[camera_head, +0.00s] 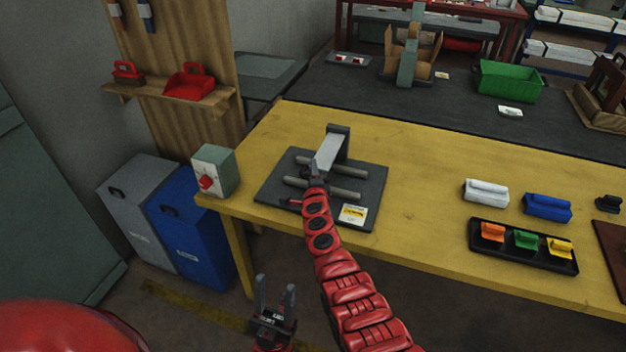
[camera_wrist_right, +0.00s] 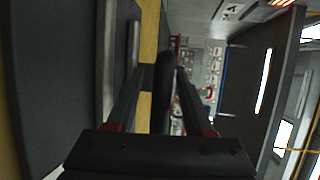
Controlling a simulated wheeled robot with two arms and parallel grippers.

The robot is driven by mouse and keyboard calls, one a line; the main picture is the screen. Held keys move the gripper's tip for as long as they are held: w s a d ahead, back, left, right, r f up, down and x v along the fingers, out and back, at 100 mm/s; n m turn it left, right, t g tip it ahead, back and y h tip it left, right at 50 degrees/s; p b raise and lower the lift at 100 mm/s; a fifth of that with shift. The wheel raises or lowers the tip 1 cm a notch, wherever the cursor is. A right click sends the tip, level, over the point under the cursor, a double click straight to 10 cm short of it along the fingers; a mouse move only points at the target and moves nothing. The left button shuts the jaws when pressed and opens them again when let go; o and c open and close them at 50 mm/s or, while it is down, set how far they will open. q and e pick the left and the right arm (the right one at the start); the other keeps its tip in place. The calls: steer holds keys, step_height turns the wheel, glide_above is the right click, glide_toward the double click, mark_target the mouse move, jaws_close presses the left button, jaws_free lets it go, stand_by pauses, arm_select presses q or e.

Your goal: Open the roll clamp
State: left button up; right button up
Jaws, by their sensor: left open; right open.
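The roll clamp (camera_head: 331,150) stands near the left end of the yellow table in the head view. It has a pale sloping metal plate and dark upright on a dark base plate (camera_head: 282,170) with grey rods. My right gripper (camera_head: 314,172) is at the front of the clamp, mostly hidden by its red arm. In the right wrist view its fingers (camera_wrist_right: 165,80) are apart, with a dark rounded bar (camera_wrist_right: 164,100) between them. I cannot tell whether they touch it. My left gripper (camera_head: 275,298) is open and empty, below the table's front edge.
A control box (camera_head: 213,171) with a red knob stands at the table's left corner. A yellow-and-white label (camera_head: 352,214) lies on the base plate. A black tray (camera_head: 523,246) with coloured pieces is at the right. The table between is clear.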

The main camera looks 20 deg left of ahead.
steer(key=shift+r, duration=0.1)
jaws_close()
